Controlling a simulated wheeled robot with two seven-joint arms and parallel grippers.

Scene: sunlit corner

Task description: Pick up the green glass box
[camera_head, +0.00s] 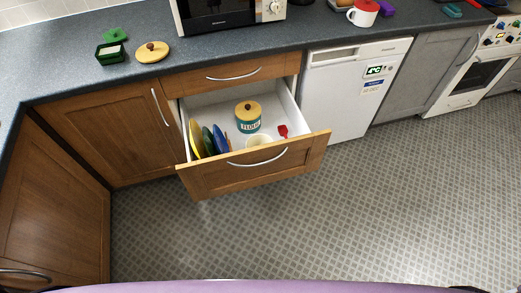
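A small green glass box (110,53) stands on the dark countertop at the upper left. Its top is open and something pale shows inside. A bright green piece (115,35), which looks like a lid, lies just behind it. Neither my left nor my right gripper can be made out in the head view, and nothing touches the box.
A round yellow lid (153,56) with a brown knob lies just right of the box. A microwave (218,17) stands farther right. Below the counter, an open drawer (250,174) juts out, holding a teal flour canister (248,124) and several upright plates. The floor is clear.

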